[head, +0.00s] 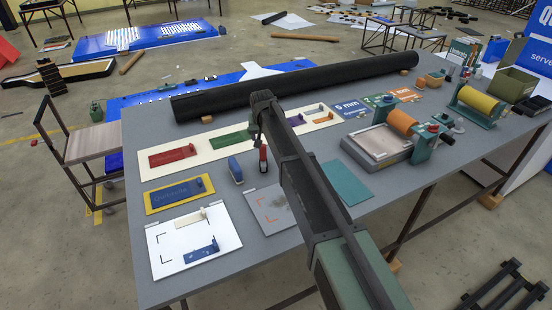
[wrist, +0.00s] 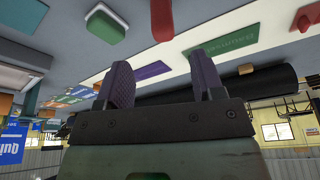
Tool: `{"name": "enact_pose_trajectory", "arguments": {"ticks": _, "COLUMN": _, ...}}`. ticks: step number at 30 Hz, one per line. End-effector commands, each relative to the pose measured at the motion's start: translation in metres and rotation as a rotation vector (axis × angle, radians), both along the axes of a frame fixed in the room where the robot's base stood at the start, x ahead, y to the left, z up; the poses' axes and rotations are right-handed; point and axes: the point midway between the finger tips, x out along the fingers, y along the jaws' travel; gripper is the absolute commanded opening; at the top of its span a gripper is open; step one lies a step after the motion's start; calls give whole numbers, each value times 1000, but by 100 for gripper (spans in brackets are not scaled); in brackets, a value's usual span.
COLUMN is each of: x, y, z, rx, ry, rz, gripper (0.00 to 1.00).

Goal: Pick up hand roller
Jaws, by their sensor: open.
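No hand roller can be singled out with certainty. An orange roller (head: 404,122) sits between green brackets beside a grey metal tray (head: 379,147), right of my arm in the head view. A small orange cylinder (head: 435,80) lies farther back. My gripper (head: 257,128) hangs above the table near the sample boards, partly hidden by my arm. In the wrist view its two purple fingers (wrist: 160,60) stand apart with nothing between them. A red upright tool (head: 263,160) stands below it and shows in the wrist view (wrist: 162,18). A blue tool (head: 235,168) stands to its left.
A long black tube (head: 300,86) lies along the table's back. A yellow roll (head: 478,103) on green stands is at the far right. A green-and-white block (wrist: 105,28) shows in the wrist view. A teal sheet (head: 347,182) lies right of my arm.

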Motion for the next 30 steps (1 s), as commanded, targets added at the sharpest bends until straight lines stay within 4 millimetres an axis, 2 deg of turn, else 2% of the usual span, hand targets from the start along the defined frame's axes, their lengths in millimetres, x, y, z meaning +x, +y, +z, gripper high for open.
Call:
{"name": "enact_pose_trajectory", "arguments": {"ticks": 7, "x": 13, "y": 1, "z": -52, "rx": 0, "ry": 1, "rz": 0, "gripper": 62}}
{"name": "enact_pose_trajectory", "arguments": {"ticks": 14, "x": 17, "y": 1, "z": -58, "rx": 0, "ry": 2, "rz": 0, "gripper": 62}}
{"name": "enact_pose_trajectory", "arguments": {"ticks": 21, "x": 30, "y": 5, "z": -103, "rx": -1, "ry": 2, "rz": 0, "gripper": 62}}
{"name": "enact_pose_trajectory", "arguments": {"ticks": 29, "x": 32, "y": 5, "z": -101, "rx": 0, "ry": 2, "rz": 1, "gripper": 62}}
{"name": "enact_pose_trajectory", "arguments": {"ticks": 30, "x": 32, "y": 5, "z": -101, "rx": 0, "ry": 2, "rz": 1, "gripper": 56}}
